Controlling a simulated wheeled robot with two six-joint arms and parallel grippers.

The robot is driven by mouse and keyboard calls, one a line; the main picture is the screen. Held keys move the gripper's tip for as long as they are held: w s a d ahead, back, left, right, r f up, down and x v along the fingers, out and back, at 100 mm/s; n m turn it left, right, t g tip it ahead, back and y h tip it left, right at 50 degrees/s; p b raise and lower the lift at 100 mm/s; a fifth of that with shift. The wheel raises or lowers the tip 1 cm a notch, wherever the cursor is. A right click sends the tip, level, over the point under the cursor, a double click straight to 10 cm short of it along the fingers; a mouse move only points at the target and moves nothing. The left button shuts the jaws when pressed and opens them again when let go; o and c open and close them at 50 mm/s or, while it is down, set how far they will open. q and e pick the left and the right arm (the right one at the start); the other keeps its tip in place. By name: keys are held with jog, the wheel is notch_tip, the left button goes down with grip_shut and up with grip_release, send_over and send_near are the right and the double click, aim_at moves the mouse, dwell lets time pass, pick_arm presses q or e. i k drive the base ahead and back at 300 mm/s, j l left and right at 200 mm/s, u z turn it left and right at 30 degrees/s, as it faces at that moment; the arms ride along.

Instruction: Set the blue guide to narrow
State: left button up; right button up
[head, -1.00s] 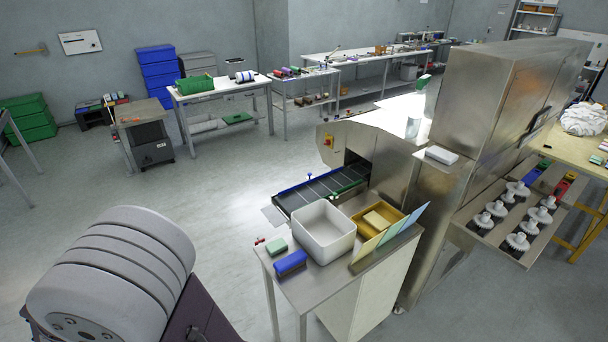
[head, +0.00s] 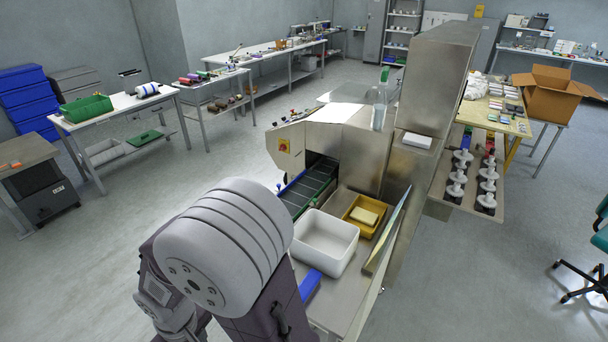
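The flow wrapper's infeed conveyor (head: 312,187) is a dark ribbed belt running into the steel housing. The blue guide (head: 292,184) shows as a thin blue rail along the belt's left edge, with a small blue knob at its far part. Its near end is hidden behind my own grey arm link, so its exact setting cannot be told. Neither of my grippers is in the head view.
A steel table beside the conveyor carries a white bin (head: 325,242), a yellow tray (head: 352,215) with a pale block, upright coloured sheets (head: 385,240) and a partly hidden blue block (head: 310,284). The wrapper housing (head: 430,85) stands behind. Open floor lies to the left.

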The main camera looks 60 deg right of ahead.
aim_at(280, 189)
jog(key=i+z, duration=0.2)
jog(key=i, duration=0.3)
jog(key=i+z, duration=0.2)
jog(key=i, duration=0.25)
jog(key=i+j+z, duration=0.2)
jog(key=i, duration=0.3)
jog(key=i+j+z, duration=0.2)
jog(key=i, duration=0.3)
jog(key=i+l+z, duration=0.1)
jog(key=z, duration=0.3)
jog(key=i+z, duration=0.55)
jog(key=z, duration=0.25)
jog(key=i+z, duration=0.25)
jog(key=z, duration=0.15)
jog(key=i+l+z, duration=0.4)
jog(key=i, duration=0.4)
jog(key=l, duration=0.1)
